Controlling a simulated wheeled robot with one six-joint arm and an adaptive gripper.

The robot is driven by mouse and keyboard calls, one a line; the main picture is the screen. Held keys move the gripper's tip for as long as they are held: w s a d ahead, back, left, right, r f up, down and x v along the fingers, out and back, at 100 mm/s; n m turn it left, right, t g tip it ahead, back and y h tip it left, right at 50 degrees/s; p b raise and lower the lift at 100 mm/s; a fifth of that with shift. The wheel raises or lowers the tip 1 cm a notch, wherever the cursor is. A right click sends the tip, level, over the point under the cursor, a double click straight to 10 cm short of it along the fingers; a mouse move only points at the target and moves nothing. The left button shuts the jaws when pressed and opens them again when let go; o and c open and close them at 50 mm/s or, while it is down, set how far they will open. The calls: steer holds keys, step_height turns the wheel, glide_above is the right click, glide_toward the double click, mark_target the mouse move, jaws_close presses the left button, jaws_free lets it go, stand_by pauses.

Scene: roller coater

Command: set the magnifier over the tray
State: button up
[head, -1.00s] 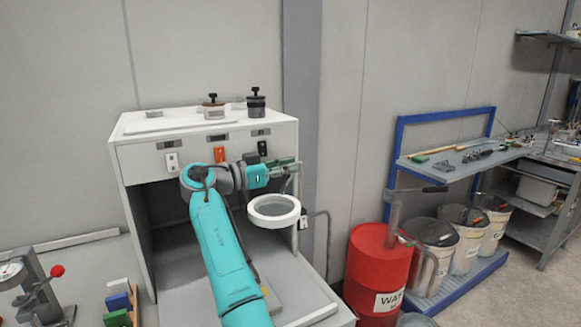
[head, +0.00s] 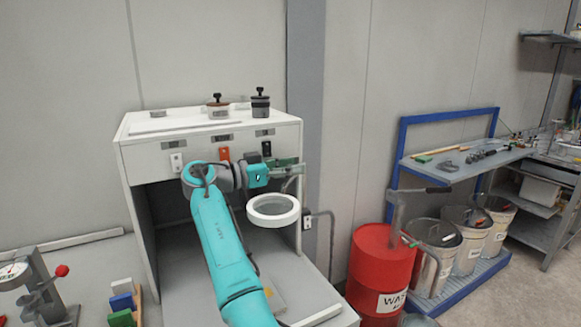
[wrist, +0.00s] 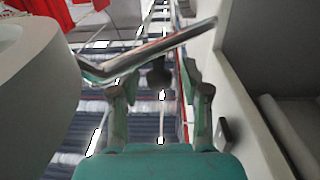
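The magnifier (head: 292,217) is a white ring with a pale lens, hanging in front of the white cabinet's right side. Part of its white rim (wrist: 30,85) fills the left of the wrist view. A shiny metal rod (wrist: 150,52) beside it crosses in front of my fingers. My gripper (head: 288,168) is just above and behind the ring. In the wrist view my fingers (wrist: 155,88) stand apart, with a dark knob between them and gaps beside it; contact with the rod is unclear. A pale edge (head: 318,315) at the bottom may be the tray, partly hidden by my arm.
The white cabinet (head: 215,145) has an open bay under its top, with its right wall close to my gripper. A red drum (head: 382,262) and several pale bins stand to the right. A lever device (head: 40,290) and coloured blocks (head: 122,303) are at left.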

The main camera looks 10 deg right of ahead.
steer(key=v, duration=1.2)
